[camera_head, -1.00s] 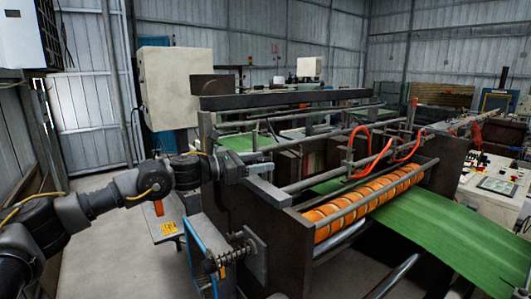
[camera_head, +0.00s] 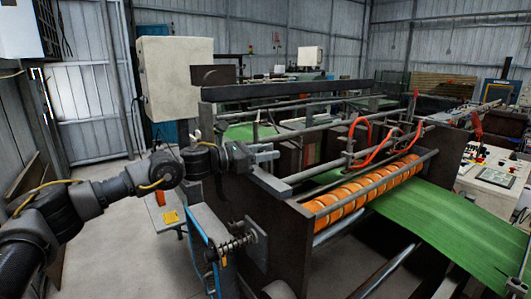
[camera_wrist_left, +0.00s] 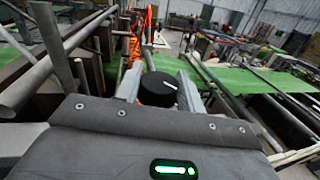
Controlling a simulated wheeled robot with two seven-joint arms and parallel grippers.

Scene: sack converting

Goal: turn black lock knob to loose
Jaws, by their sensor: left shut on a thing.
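In the head view my left gripper (camera_head: 268,152) reaches in from the left to the near-left end of the machine frame. The knob cannot be made out there. My right gripper is in neither view.
The machine's dark side plate (camera_head: 285,225) stands just below the gripper. Orange rollers (camera_head: 365,192) and a green sheet (camera_head: 445,215) lie to the right, with bars and red hoses (camera_head: 372,150) above. A pale box (camera_head: 175,78) stands behind my arm. Clear floor is at left.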

